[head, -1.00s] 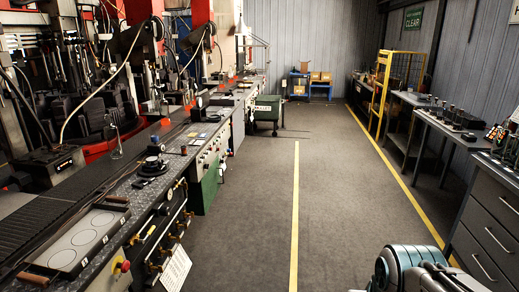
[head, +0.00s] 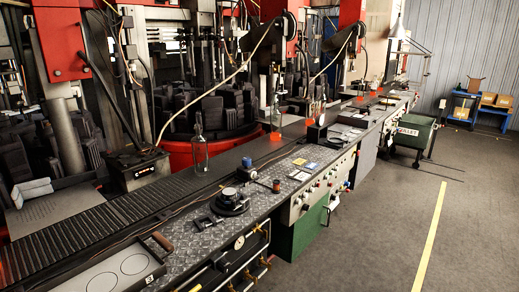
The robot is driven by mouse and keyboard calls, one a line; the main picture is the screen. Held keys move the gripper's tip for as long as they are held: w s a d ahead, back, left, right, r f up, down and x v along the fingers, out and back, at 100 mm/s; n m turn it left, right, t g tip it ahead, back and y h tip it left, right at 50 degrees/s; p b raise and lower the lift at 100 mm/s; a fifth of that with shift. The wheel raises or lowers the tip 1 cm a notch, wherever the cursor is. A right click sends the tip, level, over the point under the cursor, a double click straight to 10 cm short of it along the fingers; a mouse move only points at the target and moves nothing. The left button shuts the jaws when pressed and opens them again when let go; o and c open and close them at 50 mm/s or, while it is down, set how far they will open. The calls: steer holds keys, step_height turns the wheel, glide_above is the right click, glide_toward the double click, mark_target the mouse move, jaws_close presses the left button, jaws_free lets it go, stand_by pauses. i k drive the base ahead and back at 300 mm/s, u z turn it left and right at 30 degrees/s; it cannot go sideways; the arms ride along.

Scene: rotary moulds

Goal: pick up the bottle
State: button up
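A clear glass bottle (head: 199,150) stands upright on the dark conveyor side of the long bench, left of the picture's middle. A second clear bottle (head: 275,118) stands upright farther along, by an orange-red glow on the bench. Their glass is thin against the dark machinery, so their outlines are faint. My gripper is not in view.
The long bench (head: 250,217) with its diamond-plate top runs from the lower left to the back right. A round black device (head: 230,203) sits on it. A green cart (head: 415,132) stands at its far end. The grey floor (head: 385,215) at right is clear.

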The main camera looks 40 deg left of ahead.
mark_target(199, 144)
steer(key=u, duration=0.15)
steer(key=i, duration=1.55)
steer(key=u, duration=1.05)
steer(key=i, duration=1.1)
steer(key=u, duration=1.65)
steer(key=i, duration=0.75)
steer(key=u, duration=0.5)
